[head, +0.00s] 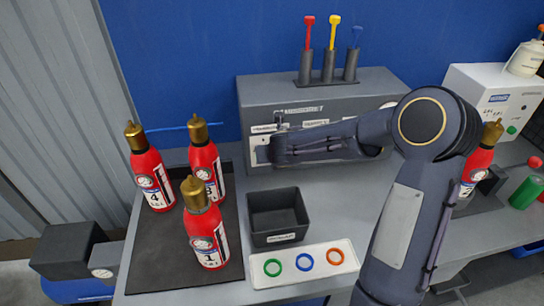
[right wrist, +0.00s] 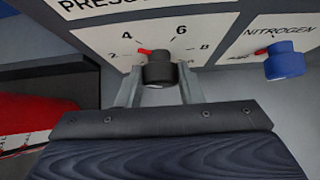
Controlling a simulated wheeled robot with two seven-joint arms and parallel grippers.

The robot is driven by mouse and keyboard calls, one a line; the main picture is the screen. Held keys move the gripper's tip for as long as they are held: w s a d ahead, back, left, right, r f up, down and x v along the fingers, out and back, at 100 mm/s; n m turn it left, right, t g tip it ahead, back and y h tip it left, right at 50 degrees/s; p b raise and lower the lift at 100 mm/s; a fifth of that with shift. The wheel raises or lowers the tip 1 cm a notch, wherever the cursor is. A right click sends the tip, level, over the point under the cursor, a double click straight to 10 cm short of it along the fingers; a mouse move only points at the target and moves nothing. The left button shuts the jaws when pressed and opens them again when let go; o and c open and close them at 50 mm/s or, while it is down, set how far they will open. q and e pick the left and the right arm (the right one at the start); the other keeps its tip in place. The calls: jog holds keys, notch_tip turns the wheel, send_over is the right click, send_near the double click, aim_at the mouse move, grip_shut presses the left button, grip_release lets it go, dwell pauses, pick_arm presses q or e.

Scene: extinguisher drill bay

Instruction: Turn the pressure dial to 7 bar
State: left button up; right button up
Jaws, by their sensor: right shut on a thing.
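The pressure dial (right wrist: 160,72) is a black knob with a red pointer, on a white scale plate in the right wrist view. The pointer is turned to the upper left, toward the stretch between the 2 and the 4. The 6 and 8 marks are to the right of the knob. My right gripper (right wrist: 160,88) is shut on the knob, with one finger on each side. In the head view my right arm reaches to the grey cabinet's front (head: 342,112), and the dial is hidden there by the gripper. My left gripper is not in view.
A blue knob (right wrist: 284,62) marked nitrogen sits right of the dial. Below the cabinet are a black bin (head: 278,238) and a white tray (head: 262,284) with coloured rings. Red extinguishers (head: 208,240) stand on a dark mat at left. Coloured tools (head: 333,35) stand on the cabinet.

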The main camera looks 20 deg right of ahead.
jog(key=m+y, duration=0.1)
jog(key=m+t+y+b, duration=0.1)
jog(key=y, duration=0.1)
jog(key=d+y, duration=0.1)
jog(key=shift+s+f+m+t+y+b, duration=0.1)
jog(key=shift+f+m+t+y+b, duration=0.2)
jog(key=shift+m+b, duration=0.1)
jog(key=shift+f+m+t+y+b, duration=0.1)
jog(key=shift+m+t+y+b, duration=0.3)
jog(key=shift+y, duration=0.2)
jog(key=shift+d+f+m+t+y+b, duration=0.15)
jog(key=shift+m+t+y+b, duration=0.2)
jog(key=shift+y+b, duration=0.25)
jog(key=m+t+y+b, duration=0.2)
jog(key=b, duration=0.4)
jog(key=f+m+t+y+b, duration=0.1)
jog(key=m+t+y+b, duration=0.1)
jog(key=b, duration=0.4)
jog(key=shift+s+f+m, duration=0.1)
jog(key=shift+m, duration=0.35)
jog(key=shift+r+m+t+y+b, duration=0.2)
jog(key=shift+m+t+y+b, duration=0.25)
jog(key=shift+b, duration=0.7)
jog(key=o, duration=1)
jog(key=shift+c, duration=0.2)
jog(key=shift+r, duration=0.15)
